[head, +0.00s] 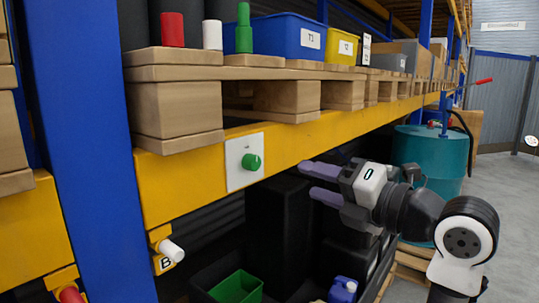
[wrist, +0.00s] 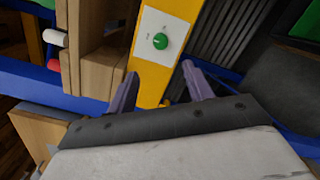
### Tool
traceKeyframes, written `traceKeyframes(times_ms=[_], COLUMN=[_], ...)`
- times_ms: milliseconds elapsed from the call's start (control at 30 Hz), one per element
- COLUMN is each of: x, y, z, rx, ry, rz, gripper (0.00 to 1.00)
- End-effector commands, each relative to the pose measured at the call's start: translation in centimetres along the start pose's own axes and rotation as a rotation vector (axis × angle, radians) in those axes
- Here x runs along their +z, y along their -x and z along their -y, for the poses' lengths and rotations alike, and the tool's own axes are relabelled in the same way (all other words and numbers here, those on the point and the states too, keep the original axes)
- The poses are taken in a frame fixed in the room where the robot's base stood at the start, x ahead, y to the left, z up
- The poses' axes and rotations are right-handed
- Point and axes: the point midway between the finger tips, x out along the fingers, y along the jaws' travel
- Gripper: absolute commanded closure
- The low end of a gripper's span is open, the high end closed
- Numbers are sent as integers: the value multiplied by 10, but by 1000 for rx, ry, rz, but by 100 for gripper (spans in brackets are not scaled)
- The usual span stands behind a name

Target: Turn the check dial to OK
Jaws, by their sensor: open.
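The check dial is a round green knob (head: 251,162) on a pale plate (head: 236,176) fixed to the yellow shelf beam. In the wrist view the green knob (wrist: 160,41) lies ahead of the fingers, on its white plate (wrist: 153,60). Small marks on the plate are too small to read. My gripper (head: 311,182) is to the right of the dial in the head view, fingers apart and empty. In the wrist view my gripper (wrist: 160,78) has its two purple fingers spread, with the dial beyond and between them. It does not touch the dial.
The yellow beam (head: 340,138) runs below wooden pallets (head: 178,108). Above stand a blue bin (head: 275,37), a yellow bin (head: 340,46) and red, white and green cylinders. A blue upright (head: 85,150) is left of the dial. A teal drum (head: 432,160) stands at right.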

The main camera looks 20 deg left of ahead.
Motion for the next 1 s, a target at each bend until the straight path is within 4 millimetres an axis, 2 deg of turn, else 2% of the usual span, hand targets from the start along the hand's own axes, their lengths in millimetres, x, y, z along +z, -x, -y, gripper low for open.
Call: traceKeyframes(times_ms=[67,167,700,833,1000], x=[0,0,-1,-1,-2], y=[3,-5,-110,-125,-134], z=[0,0,-1,0,2], rx=[-8,-9,-9,-9,-9], ry=[23,27,23,22,24], rz=[-10,-15,-14,-12,-12], gripper=[49,49,49,49,49])
